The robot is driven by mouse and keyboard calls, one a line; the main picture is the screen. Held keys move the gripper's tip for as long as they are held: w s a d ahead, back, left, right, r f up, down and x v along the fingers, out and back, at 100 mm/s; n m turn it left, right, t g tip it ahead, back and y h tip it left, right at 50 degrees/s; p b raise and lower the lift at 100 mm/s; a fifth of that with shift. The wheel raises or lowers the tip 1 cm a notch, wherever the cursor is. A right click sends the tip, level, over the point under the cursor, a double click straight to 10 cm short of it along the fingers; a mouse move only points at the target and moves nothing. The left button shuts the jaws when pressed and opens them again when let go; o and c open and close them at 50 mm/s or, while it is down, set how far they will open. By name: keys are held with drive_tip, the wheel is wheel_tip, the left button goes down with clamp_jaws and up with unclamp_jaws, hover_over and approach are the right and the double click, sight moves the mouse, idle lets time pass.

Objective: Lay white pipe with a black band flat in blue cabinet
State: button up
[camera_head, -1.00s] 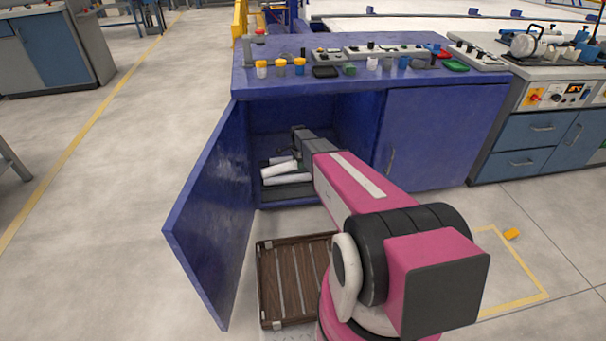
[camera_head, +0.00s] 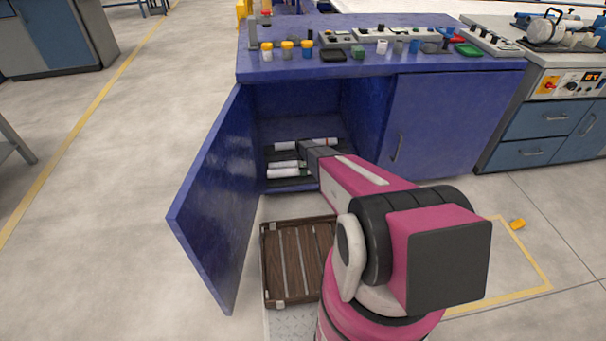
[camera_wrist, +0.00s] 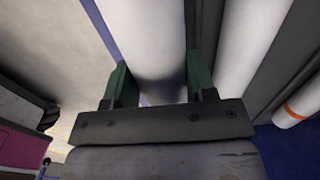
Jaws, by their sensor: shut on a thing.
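The blue cabinet (camera_head: 428,135) stands ahead with its left door open. White pipes lie inside on a dark rack: a front one (camera_head: 284,174), one just behind it (camera_head: 283,164) and one farther back (camera_head: 292,145). In the wrist view my gripper (camera_wrist: 160,80) has its green fingers on both sides of a white pipe (camera_wrist: 150,35). This appears to be the front pipe. No black band shows on its visible part. A second white pipe (camera_wrist: 250,50) lies beside it to the right.
The open door (camera_head: 215,195) stands left of my arm. A brown slatted crate (camera_head: 268,265) sits on the floor before the cabinet. An orange-banded pipe (camera_wrist: 305,103) lies at the wrist view's right edge. Bottles and instruments cover the top.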

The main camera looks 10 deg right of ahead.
drive_tip(key=shift+f, duration=1.45)
drive_tip(key=shift+f, duration=0.15)
drive_tip(key=o, duration=1)
drive_tip(key=shift+o, duration=0.2)
wheel_tip(320, 180, up, 12)
drive_tip(key=s+r+n, duration=0.9)
drive_tip(key=s+r, duration=0.6)
drive_tip(key=s, duration=0.3)
drive_tip(key=s+d+r+n, duration=0.1)
drive_tip(key=s+r+n, duration=0.8)
drive_tip(key=s+r, duration=0.7)
drive_tip(key=s, duration=0.3)
drive_tip(key=shift+s+d+r, duration=0.15)
drive_tip(key=shift+d, duration=0.1)
